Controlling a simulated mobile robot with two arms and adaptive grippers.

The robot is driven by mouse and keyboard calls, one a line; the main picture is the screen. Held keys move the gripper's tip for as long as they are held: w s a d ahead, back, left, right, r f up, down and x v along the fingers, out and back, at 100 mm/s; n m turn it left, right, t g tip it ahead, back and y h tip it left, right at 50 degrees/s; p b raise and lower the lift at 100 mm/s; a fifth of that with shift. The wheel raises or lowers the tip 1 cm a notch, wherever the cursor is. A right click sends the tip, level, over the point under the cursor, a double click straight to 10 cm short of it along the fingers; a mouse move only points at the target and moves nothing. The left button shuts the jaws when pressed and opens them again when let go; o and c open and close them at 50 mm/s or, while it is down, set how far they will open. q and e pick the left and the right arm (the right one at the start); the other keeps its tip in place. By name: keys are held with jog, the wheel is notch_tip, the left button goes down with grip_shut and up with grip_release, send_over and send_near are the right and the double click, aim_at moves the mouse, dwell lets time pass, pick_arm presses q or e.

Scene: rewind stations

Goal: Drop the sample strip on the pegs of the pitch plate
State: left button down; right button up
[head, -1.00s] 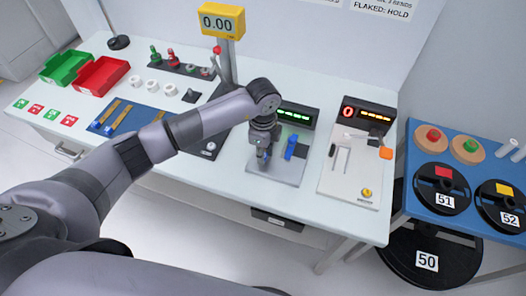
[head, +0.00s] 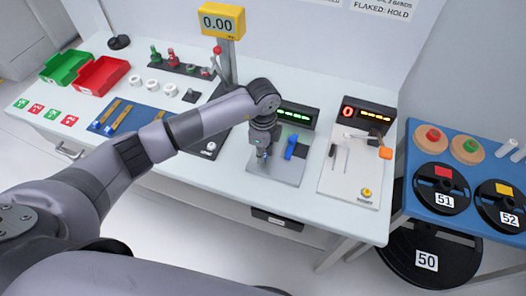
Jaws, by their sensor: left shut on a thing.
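My left gripper (head: 262,153) is over the left part of a grey plate with a blue clamp, which I take as the pitch plate (head: 285,176). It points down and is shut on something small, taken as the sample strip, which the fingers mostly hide. I cannot tell whether the strip touches the plate, and no pegs can be made out. The blue clamp (head: 290,147) stands just right of the gripper. My right gripper is not in view.
A display with green lights (head: 297,115) stands behind the plate. To the right is a pale board (head: 350,185) with an orange-ended lever (head: 385,153). Left are a blue mat (head: 125,128) and red bin (head: 100,75). A blue side table (head: 415,205) holds reels.

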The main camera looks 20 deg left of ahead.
pick_arm(q)
jog(key=shift+f, duration=0.25)
jog(key=shift+f+b, duration=0.85)
jog(key=shift+f, duration=0.05)
jog(key=c, duration=1.3)
grip_release()
jog(key=shift+r, duration=0.15)
jog(key=shift+c, duration=0.2)
jog(key=shift+w, duration=0.1)
jog(key=shift+r, duration=0.1)
notch_tip(320, 180, up, 11)
jog(key=shift+s+r, duration=0.2)
